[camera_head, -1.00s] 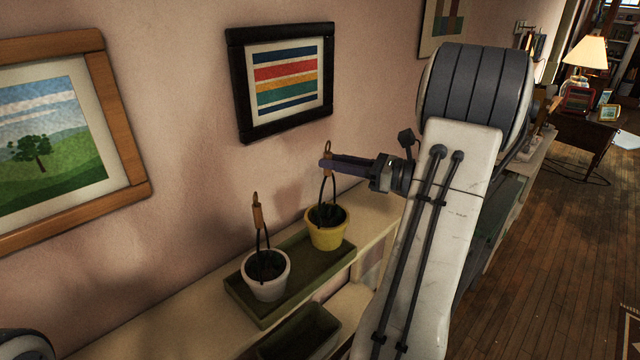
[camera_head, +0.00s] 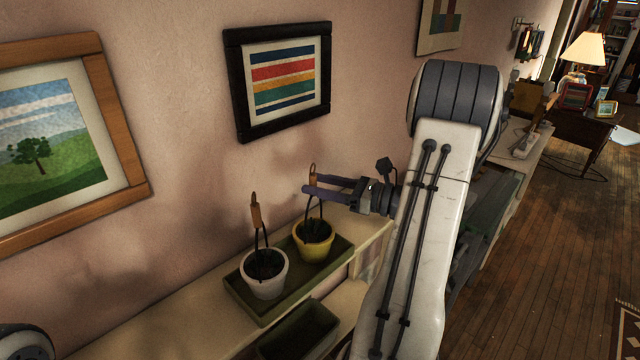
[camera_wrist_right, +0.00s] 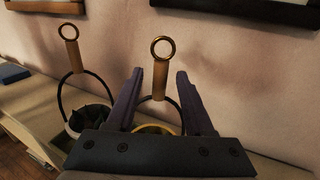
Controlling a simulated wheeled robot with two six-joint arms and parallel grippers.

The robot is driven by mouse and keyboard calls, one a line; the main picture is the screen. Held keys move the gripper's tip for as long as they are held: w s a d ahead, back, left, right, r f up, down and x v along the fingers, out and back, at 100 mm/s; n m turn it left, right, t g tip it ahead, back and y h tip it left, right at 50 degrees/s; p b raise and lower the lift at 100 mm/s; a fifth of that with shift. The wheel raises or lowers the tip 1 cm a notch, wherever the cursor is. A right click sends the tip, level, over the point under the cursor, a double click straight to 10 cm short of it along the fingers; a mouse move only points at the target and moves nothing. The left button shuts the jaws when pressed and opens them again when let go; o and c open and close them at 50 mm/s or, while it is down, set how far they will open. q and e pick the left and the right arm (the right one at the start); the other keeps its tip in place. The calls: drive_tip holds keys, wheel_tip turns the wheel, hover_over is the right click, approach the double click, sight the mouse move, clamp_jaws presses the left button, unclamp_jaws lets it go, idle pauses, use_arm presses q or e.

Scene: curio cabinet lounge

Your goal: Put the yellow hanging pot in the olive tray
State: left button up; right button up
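The yellow hanging pot (camera_head: 313,249) stands upright in the right part of the olive tray (camera_head: 238,292), with dark leaves inside and its looped handle raised. My right gripper (camera_head: 308,184) is open at the pot's handle. In the right wrist view the two fingers (camera_wrist_right: 160,82) stand apart on either side of the wooden grip, with gaps beside it. Only a strip of the yellow rim shows below them; the wrist hides the rest of the pot. My left gripper is out of view.
A white hanging pot (camera_head: 264,287) stands left of the yellow one in the same tray, its handle raised. A dark green box (camera_head: 300,332) is lower, in front of the shelf. The wall with a striped picture (camera_head: 286,78) is close behind. Bare shelf (camera_head: 150,325) extends left.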

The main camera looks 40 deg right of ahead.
drive_tip(key=b+v, duration=0.3)
drive_tip(key=v, duration=0.9)
idle(0.6)
